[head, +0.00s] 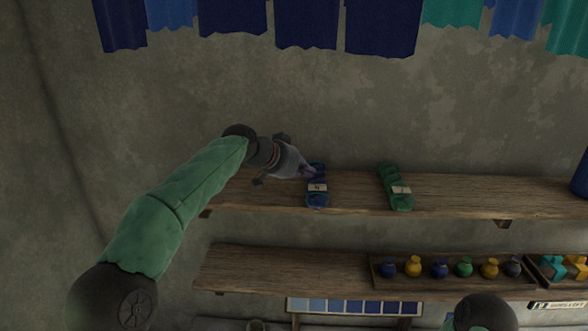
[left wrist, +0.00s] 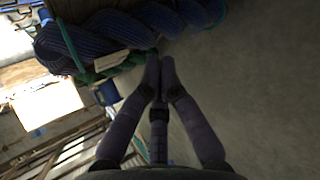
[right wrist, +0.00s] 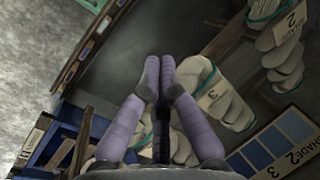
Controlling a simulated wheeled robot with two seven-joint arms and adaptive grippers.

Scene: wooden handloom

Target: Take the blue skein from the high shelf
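The blue skein (head: 317,199) lies on the high shelf (head: 350,205), a pale label around its middle. My left gripper (head: 308,173) is at its left side near the back end and overlaps it in the head view. In the left wrist view the skein (left wrist: 90,38) runs across the top, beyond the fingertips (left wrist: 160,62). Those fingertips are together with nothing seen between them; whether they touch the skein I cannot tell. My right gripper (right wrist: 160,64) is shut and empty in the right wrist view, over blurred pale bundles.
A green skein (head: 396,190) lies to the right on the same shelf. The lower shelf (head: 290,270) holds a tray (head: 450,284) of several small jars. Dark blue cloths (head: 305,25) hang above. A blue container (head: 581,175) stands at the high shelf's right end.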

